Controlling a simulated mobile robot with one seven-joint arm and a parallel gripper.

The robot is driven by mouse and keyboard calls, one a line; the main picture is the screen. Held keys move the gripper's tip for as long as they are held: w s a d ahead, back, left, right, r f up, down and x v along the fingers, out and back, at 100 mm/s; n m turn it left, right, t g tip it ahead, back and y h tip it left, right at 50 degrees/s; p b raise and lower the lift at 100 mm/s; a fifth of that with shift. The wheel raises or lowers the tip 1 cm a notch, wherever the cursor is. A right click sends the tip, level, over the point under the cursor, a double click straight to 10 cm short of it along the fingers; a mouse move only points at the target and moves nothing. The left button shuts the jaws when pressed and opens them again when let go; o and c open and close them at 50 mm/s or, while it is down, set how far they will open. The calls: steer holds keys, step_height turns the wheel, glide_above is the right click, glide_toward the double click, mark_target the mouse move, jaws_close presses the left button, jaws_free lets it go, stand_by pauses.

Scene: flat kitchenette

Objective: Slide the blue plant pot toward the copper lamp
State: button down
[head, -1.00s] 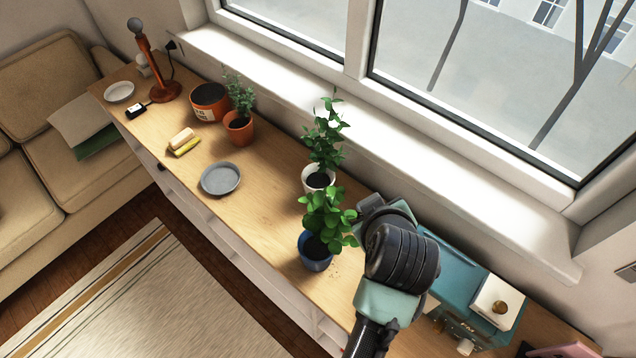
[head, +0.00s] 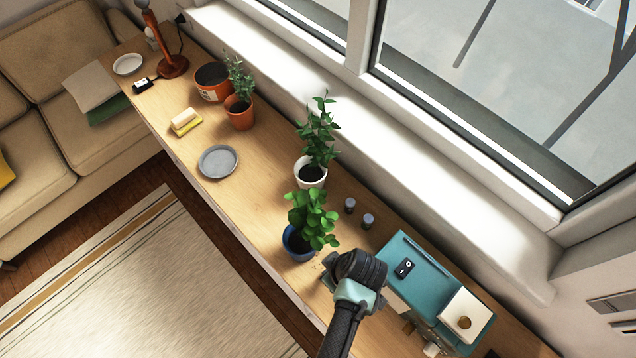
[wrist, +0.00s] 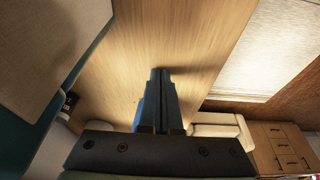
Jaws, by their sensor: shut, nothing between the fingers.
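The blue plant pot (head: 292,244) holds a leafy green plant and stands upright near the front edge of the wooden counter in the head view. The copper lamp (head: 172,66) stands at the far left end of the counter, its top cut off. My wrist hangs just right of the pot in the head view, and it hides the fingers there. In the wrist view my gripper (wrist: 161,74) is shut and empty over bare wood. A blue patch shows beside the fingers; I cannot tell whether it is the pot, or whether they touch it.
A white pot (head: 311,172) with a plant stands behind the blue pot. A grey plate (head: 218,162), a sponge (head: 187,122), a terracotta pot (head: 240,118) and an orange pot (head: 211,82) lie lampward. Two small grey cylinders (head: 368,221) and a teal machine (head: 425,285) are at right.

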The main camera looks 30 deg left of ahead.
mark_target(276, 219)
steer(key=a, duration=0.1)
steer(key=w+a+p, duration=0.1)
steer(key=shift+a+r, duration=0.2)
steer(key=shift+a, duration=0.15)
steer(key=shift+w+a, duration=0.2)
steer(key=shift+a, duration=0.3)
steer(key=shift+f, duration=0.1)
steer(key=w+a+b, duration=0.1)
steer(key=a+b, duration=0.1)
steer(key=a, duration=0.2)
steer(key=w+a+b, duration=0.2)
steer(key=a, duration=0.3)
steer(key=w+a+b, duration=0.1)
steer(key=w+a, duration=0.1)
steer(key=a, duration=0.2)
steer(key=shift+a+f+b, duration=0.1)
steer(key=shift+a+b, duration=0.25)
steer(key=shift+b, duration=0.05)
steer(key=shift+a, duration=0.1)
